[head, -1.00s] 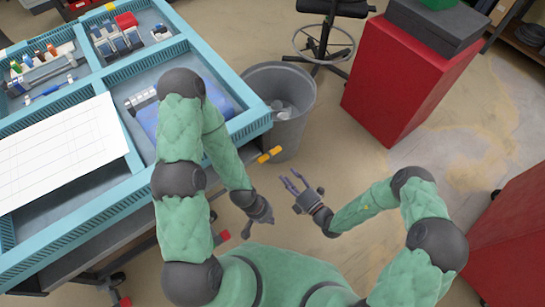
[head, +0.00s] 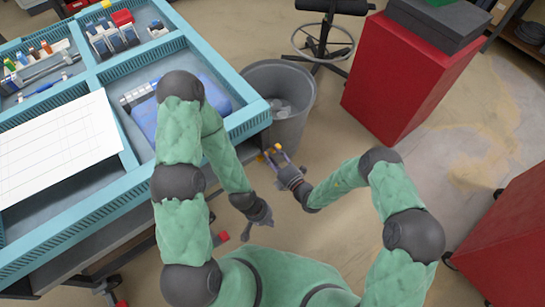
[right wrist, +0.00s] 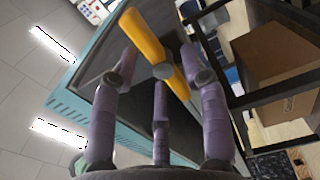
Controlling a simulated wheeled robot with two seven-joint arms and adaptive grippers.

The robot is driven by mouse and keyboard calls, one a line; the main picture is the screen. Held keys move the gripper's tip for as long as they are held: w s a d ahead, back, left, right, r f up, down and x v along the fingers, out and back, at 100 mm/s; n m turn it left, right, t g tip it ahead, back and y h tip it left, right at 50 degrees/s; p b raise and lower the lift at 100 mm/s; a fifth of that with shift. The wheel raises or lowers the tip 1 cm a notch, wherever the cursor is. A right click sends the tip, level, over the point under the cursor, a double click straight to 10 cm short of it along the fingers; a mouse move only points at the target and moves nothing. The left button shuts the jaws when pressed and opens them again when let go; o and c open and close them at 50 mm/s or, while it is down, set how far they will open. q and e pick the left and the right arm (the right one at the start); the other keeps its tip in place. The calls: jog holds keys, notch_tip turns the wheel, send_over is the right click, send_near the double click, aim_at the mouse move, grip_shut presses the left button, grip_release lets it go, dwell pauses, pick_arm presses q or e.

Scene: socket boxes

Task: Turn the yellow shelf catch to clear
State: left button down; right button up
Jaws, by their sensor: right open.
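The yellow shelf catch (head: 266,157) sticks out at the right end of the blue-rimmed workbench's lower shelf. In the right wrist view the catch (right wrist: 143,36) is a yellow bar on a round grey pivot, slanting from upper left to lower right. My right gripper (head: 276,158) is open, its purple fingers spread around the catch's middle. In the right wrist view its fingertips (right wrist: 160,75) stand on both sides of the bar; I cannot tell whether they touch it. My left gripper (head: 262,218) hangs below the bench corner, apart from the catch, its fingers too small to read.
The blue-rimmed bench (head: 60,238) fills the left side, holding small boxes and a white sheet (head: 60,150). A grey bin (head: 287,95) stands just behind the catch. A red cabinet (head: 400,85) and a stool (head: 318,40) are farther back.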

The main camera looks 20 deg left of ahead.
grip_shut()
jog(key=shift+n, duration=0.4)
jog(key=n+p, duration=0.2)
jog(key=n, duration=0.1)
jog(key=shift+r, duration=0.1)
jog(key=n+p, duration=0.1)
jog(key=n, duration=0.3)
jog(key=shift+a+n+p, duration=0.1)
jog(key=shift+n+p, duration=0.2)
jog(key=n, duration=0.3)
jog(key=n+p, duration=0.1)
jog(key=n, duration=0.2)
jog(key=n+p, duration=0.1)
jog(key=n, duration=0.2)
jog(key=shift+s+f, duration=0.1)
jog(key=shift+f, duration=0.2)
jog(key=shift+n, duration=0.4)
